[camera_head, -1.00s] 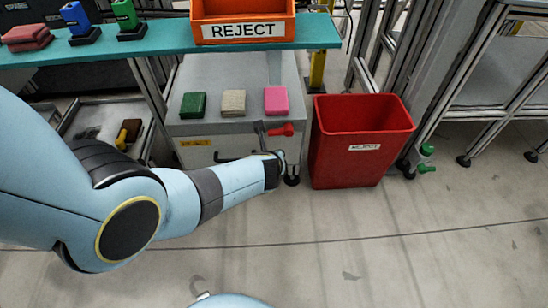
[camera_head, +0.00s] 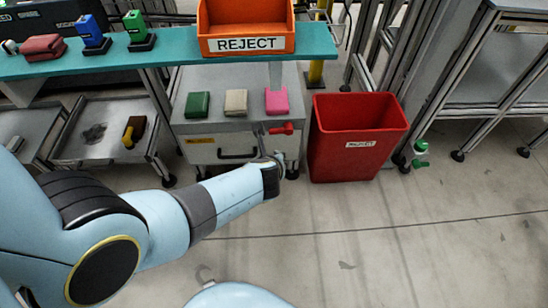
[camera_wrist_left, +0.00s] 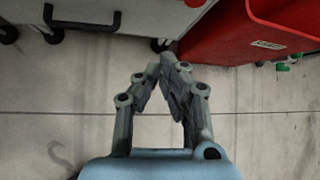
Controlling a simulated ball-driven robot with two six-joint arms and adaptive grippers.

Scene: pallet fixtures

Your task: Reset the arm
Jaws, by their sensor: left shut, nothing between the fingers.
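My left arm comes in from the left in the head view and reaches out over the floor, in front of the grey cabinet (camera_head: 226,128). Its gripper is mostly hidden behind the wrist there. In the left wrist view my left gripper (camera_wrist_left: 167,62) has its fingertips together with nothing between them. It hangs over bare floor, apart from the cabinet and the red reject bin (camera_head: 357,150). The bin also shows at the upper right of the left wrist view (camera_wrist_left: 228,40). My right gripper is not seen.
A teal shelf (camera_head: 178,54) carries an orange reject tray (camera_head: 246,44). Green (camera_head: 198,105), beige (camera_head: 236,102) and pink (camera_head: 276,101) blocks sit on the cabinet. A red-handled part (camera_head: 281,130) is at its front edge. Green items (camera_head: 420,155) lie right of the bin. The front floor is clear.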

